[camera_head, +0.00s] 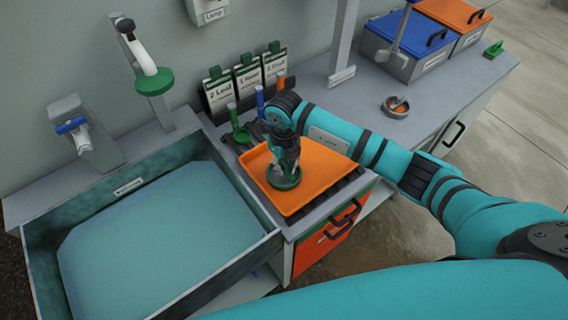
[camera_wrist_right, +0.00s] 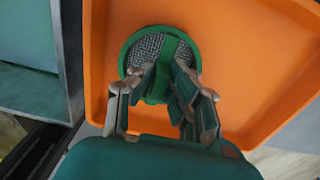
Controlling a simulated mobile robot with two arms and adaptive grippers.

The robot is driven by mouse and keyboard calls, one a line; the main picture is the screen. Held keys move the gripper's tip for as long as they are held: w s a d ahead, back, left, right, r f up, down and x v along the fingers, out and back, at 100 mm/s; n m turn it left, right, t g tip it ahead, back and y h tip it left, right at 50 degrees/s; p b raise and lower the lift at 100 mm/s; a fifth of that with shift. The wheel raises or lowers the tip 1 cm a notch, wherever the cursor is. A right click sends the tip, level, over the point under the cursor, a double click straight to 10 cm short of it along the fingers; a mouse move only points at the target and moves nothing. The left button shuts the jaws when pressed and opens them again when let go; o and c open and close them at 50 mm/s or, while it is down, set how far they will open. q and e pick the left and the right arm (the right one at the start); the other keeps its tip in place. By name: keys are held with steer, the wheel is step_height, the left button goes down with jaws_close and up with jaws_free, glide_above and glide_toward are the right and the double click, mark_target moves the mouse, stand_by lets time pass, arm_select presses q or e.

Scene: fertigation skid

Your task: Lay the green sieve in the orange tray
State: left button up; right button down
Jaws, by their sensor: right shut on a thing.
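The green sieve (camera_head: 283,181) is a round green ring with a grey mesh. It is over the near left part of the orange tray (camera_head: 318,172). In the right wrist view the sieve (camera_wrist_right: 160,50) shows mesh up, inside the outline of the tray (camera_wrist_right: 255,60). My right gripper (camera_head: 284,166) points down and is shut on the sieve; its fingers (camera_wrist_right: 168,92) close around the green handle part. I cannot tell whether the sieve touches the tray floor. My left gripper is not in view.
A sink basin (camera_head: 160,230) lies left of the tray, with its wall between. Upright colored-handled tools (camera_head: 240,130) and labelled cards (camera_head: 247,78) stand behind the tray. A small bowl (camera_head: 396,106) and blue-lidded box (camera_head: 405,40) stand to the right.

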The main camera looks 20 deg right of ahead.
mark_target(284, 163)
steer(key=shift+f, duration=0.2)
steer(key=c, duration=1.3)
jaws_free()
steer(key=shift+r, duration=0.1)
steer(key=shift+r, duration=0.15)
steer(key=shift+r+b, duration=1.6)
steer(key=shift+r, duration=4.4)
